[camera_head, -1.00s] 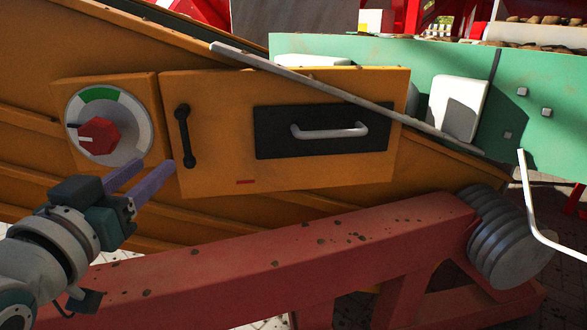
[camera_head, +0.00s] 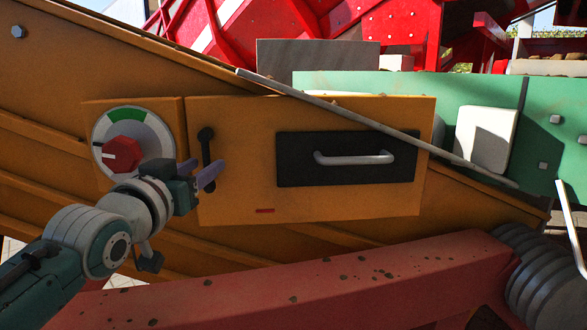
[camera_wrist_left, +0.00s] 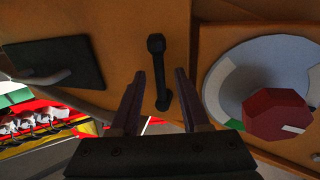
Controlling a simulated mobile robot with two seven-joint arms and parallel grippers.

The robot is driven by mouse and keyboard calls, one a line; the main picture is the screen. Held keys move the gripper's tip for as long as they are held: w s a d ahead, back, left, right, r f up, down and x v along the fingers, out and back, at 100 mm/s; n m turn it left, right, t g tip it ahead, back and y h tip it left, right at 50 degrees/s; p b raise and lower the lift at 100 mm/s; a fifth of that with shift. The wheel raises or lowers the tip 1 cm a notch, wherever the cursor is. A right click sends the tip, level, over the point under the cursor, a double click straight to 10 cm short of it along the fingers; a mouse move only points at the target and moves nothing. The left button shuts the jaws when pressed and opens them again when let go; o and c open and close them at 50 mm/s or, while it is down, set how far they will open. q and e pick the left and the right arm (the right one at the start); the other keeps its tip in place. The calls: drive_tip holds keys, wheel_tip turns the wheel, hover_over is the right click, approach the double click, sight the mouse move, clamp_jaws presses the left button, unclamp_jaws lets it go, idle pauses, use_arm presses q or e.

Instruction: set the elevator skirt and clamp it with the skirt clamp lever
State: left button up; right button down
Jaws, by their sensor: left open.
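The elevator skirt appears to be the dark panel (camera_head: 300,168) with a silver bar handle (camera_head: 354,158), set in the orange box front. The skirt clamp lever, which looks black with a round knob at each end (camera_head: 206,146), stands nearly upright left of that panel. In the left wrist view the lever (camera_wrist_left: 159,75) shows in the gap between my finger pads. My right gripper is out of view.
A red knob (camera_head: 122,155) on a white and green dial (camera_head: 156,140) sits just left of the lever, close to my left wrist. A red beam (camera_head: 380,272) runs below the box. A grey sloping rail (camera_head: 370,125) crosses the box's upper right.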

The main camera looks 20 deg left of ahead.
use_arm(q)
drive_tip(key=shift+c, duration=0.2)
clamp_jaws()
idle(1.1)
